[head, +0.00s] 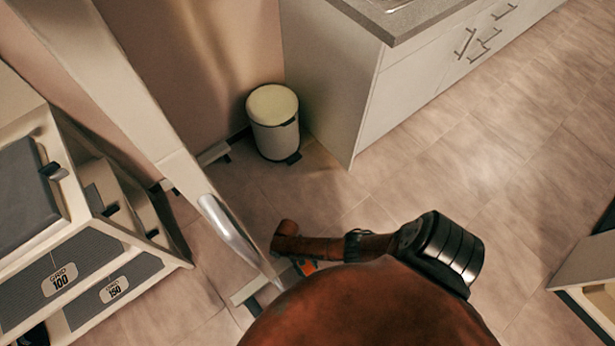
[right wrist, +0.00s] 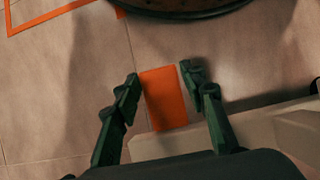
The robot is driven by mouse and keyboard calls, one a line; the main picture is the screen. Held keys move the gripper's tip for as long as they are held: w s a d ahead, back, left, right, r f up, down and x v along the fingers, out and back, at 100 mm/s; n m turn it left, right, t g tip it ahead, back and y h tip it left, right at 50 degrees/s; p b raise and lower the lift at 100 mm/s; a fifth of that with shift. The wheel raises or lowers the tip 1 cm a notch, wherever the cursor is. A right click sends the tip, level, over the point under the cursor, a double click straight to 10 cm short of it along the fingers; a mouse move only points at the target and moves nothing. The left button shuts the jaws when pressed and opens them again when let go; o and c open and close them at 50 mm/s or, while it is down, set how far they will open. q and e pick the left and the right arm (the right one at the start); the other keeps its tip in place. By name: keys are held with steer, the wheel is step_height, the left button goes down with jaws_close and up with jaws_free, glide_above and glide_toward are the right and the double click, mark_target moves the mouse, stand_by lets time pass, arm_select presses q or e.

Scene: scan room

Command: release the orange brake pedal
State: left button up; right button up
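The orange brake pedal (right wrist: 163,98) is a flat orange plate in the right wrist view, low over the tiled floor. It lies between the two dark green fingers of my right gripper (right wrist: 160,73). The fingers are spread, with a small gap on either side of the pedal, and I see no clear contact. In the head view a small orange piece of the pedal (head: 309,268) shows just below my rust-coloured arm, which hides most of the right gripper. My left gripper is in neither view.
A white frame with a pale rail (head: 230,230) runs beside the pedal. At left stands a rack with labelled grid cassettes (head: 82,278). A pedal bin (head: 273,122) and a white cabinet (head: 405,90) stand behind. Open floor (head: 500,130) lies at right. An orange line (right wrist: 45,20) marks the floor.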

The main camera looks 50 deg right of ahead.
steer(key=o, duration=0.3)
steer(key=shift+d, duration=0.1)
steer(key=shift+w, duration=0.1)
steer(key=shift+w+r, duration=0.1)
steer(key=shift+r, duration=0.05)
steer(key=v, duration=1.1)
steer(key=shift+r, duration=0.25)
